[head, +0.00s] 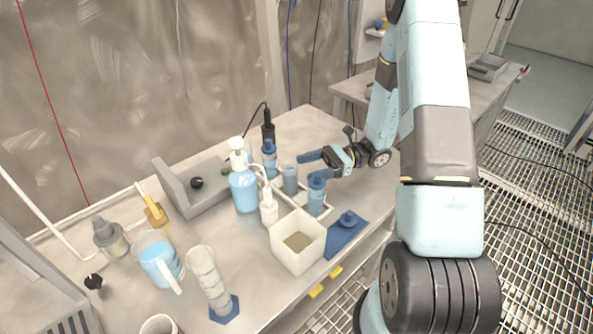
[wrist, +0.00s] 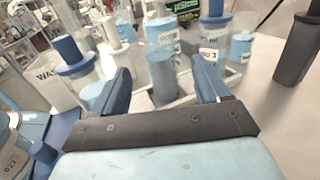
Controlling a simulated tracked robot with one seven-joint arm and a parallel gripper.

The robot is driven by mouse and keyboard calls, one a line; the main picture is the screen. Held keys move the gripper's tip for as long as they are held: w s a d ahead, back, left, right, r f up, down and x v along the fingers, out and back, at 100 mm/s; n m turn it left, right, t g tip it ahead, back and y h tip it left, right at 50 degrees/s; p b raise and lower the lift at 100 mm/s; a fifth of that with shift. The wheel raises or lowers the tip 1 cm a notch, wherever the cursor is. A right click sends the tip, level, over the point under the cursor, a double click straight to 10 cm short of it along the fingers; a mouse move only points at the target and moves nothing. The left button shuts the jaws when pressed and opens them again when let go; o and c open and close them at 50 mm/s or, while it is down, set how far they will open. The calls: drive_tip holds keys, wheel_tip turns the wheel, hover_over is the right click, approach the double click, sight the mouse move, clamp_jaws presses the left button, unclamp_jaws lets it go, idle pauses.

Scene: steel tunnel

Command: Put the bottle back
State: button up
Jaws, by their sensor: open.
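My gripper (head: 308,167) is open and empty above the right side of a white divided rack (head: 285,206). It reaches in from the right, and its spread blue fingers also show in the wrist view (wrist: 163,88). A grey-blue cylinder (head: 290,179) stands upright in the rack ahead of the fingers; in the wrist view it appears between them (wrist: 163,75). A blue-capped bottle (head: 316,196) stands upright beside the near finger. Another blue-capped bottle (head: 269,160) stands at the rack's far side. I cannot tell which bottle the task means.
A pump bottle of blue liquid (head: 243,190) and a white wash bottle (head: 268,210) stand left of the rack. A jug (head: 160,262) and a clear cylinder (head: 208,280) stand further left.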

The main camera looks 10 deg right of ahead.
drive_tip(key=v, duration=0.3)
drive_tip(key=shift+w+d, duration=0.1)
drive_tip(key=shift+d, duration=0.3)
drive_tip(key=shift+d+r, duration=0.1)
drive_tip(key=shift+r, duration=0.1)
drive_tip(key=s+d+r+n+t+h, duration=0.1)
drive_tip(key=s+r+n+t+h, duration=0.2)
drive_tip(key=r, duration=0.6)
drive_tip(key=s+d+r+n+t+h, duration=0.2)
drive_tip(key=s+r+n+t+h, duration=0.1)
drive_tip(key=s+r+n+h, duration=0.4)
drive_tip(key=s+d+r+n+t+h, duration=0.2)
drive_tip(key=s+r+n+h, duration=0.3)
drive_tip(key=s+r, duration=0.5)
wheel_tip(320, 180, up, 3)
drive_tip(key=t+h, duration=0.1)
drive_tip(key=h, duration=0.1)
drive_tip(key=shift+n+h, duration=0.3)
